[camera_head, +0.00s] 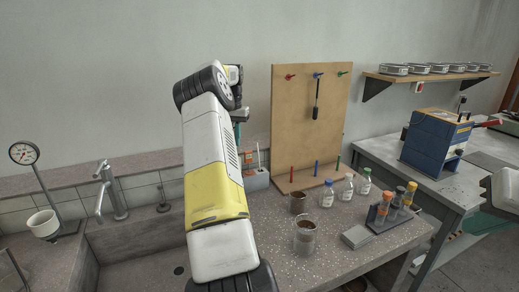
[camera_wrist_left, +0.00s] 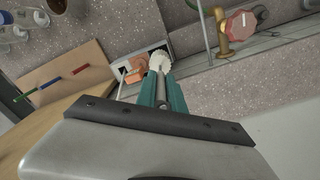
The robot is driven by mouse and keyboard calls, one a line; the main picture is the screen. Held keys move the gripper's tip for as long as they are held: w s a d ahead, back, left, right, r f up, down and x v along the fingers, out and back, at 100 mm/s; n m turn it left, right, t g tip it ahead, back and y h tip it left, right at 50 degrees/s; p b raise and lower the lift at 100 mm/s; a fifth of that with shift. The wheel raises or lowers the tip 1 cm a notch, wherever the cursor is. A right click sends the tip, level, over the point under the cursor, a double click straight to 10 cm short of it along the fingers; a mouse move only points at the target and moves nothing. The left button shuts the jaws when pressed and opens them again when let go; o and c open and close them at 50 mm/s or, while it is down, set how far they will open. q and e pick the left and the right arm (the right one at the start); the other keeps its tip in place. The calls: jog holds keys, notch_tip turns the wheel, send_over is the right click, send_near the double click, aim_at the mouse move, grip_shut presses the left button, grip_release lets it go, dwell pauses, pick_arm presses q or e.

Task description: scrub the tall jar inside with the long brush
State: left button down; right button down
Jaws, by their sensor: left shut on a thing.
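My left gripper (camera_wrist_left: 162,92) is shut on the long brush, whose pale round bristle head (camera_wrist_left: 160,62) shows beyond the teal fingertips. In the head view this gripper (camera_head: 238,122) is mostly hidden behind my own arm, high near the back wall. A clear glass jar with brown inside (camera_head: 304,242) stands on the bench, apart from the brush. A shorter jar with brown contents (camera_head: 298,203) stands behind it. My right gripper (camera_head: 474,224) is only partly visible near the right edge; its jaw state is unclear.
A pegboard (camera_head: 295,110) with coloured pegs and a hanging dark tool stands behind the jars. A white caddy (camera_head: 257,180) is beside it. The sink with tap (camera_head: 112,192) is left.

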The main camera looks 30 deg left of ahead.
pick_arm(q)
jog(key=shift+r, duration=4.95)
